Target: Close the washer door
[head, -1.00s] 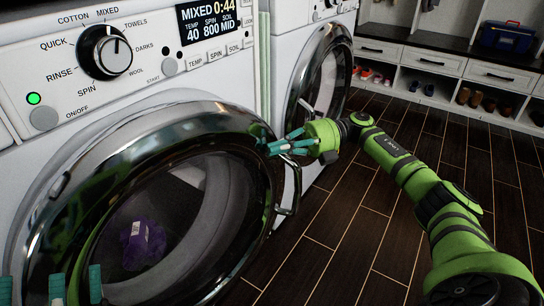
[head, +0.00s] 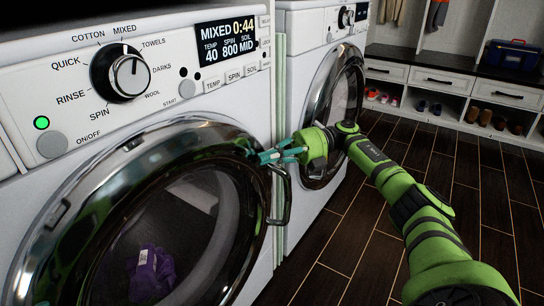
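The washer door (head: 200,243) is a round dark glass pane in a wide chrome ring on the front of the near white washer (head: 45,95). It lies near the washer front; I cannot tell whether it is latched. Its handle (head: 286,197) sticks out at the ring's right edge. A purple cloth (head: 150,273) shows through the glass. My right gripper (head: 262,157) has its teal fingers at the upper right of the ring, just above the handle. They look close to or touching the ring, and their opening is unclear. My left gripper is out of view.
A second white machine (head: 300,80) with a round chrome door (head: 335,115) stands close on the right. Dark floor tiles (head: 335,245) are clear in front. A shoe bench (head: 460,88) with a blue toolbox (head: 511,55) stands at the back right.

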